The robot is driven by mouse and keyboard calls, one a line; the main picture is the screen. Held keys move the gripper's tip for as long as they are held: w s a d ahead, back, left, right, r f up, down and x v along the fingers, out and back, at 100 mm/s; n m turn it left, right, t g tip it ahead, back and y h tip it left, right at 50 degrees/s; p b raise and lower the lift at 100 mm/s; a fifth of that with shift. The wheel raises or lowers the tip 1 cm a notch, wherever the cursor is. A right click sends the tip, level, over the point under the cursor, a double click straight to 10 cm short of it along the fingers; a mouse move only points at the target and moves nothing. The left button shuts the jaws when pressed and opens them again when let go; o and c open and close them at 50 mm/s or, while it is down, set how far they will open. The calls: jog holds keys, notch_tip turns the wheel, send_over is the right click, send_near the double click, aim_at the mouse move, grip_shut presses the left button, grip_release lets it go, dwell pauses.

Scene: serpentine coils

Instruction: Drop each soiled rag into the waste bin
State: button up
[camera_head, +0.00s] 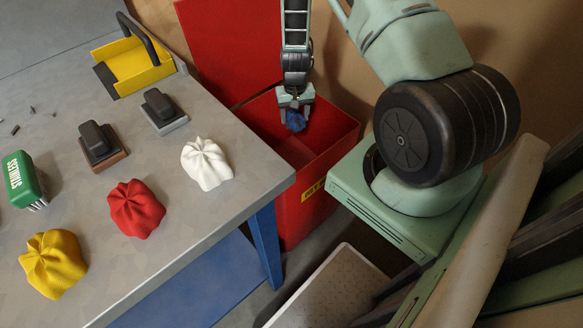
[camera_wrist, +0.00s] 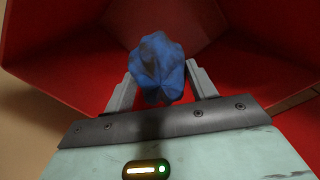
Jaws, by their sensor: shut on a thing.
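My gripper (camera_head: 294,106) is over the opening of the red waste bin (camera_head: 318,205), shut on a blue rag (camera_head: 295,121). In the wrist view the blue rag (camera_wrist: 158,68) sits between both fingers, with the bin's red inner walls (camera_wrist: 70,45) around it. Three more crumpled rags lie on the grey bench: a white rag (camera_head: 207,164) near its right corner, a red rag (camera_head: 136,208) in the middle, and a yellow rag (camera_head: 53,263) at the lower left. The bin's floor is partly hidden.
The bench (camera_head: 225,205) also holds a green-handled brush (camera_head: 22,180), two dark blocks with handles (camera_head: 100,145) (camera_head: 160,108), and a yellow caddy (camera_head: 135,65). Small dark bits lie at its left. The bin's raised red lid (camera_head: 225,45) stands behind the opening.

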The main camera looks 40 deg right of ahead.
jog(key=o, duration=0.9)
jog(key=shift+o, duration=0.2)
notch_tip(320, 180, up, 18)
jog(key=shift+f, duration=0.25)
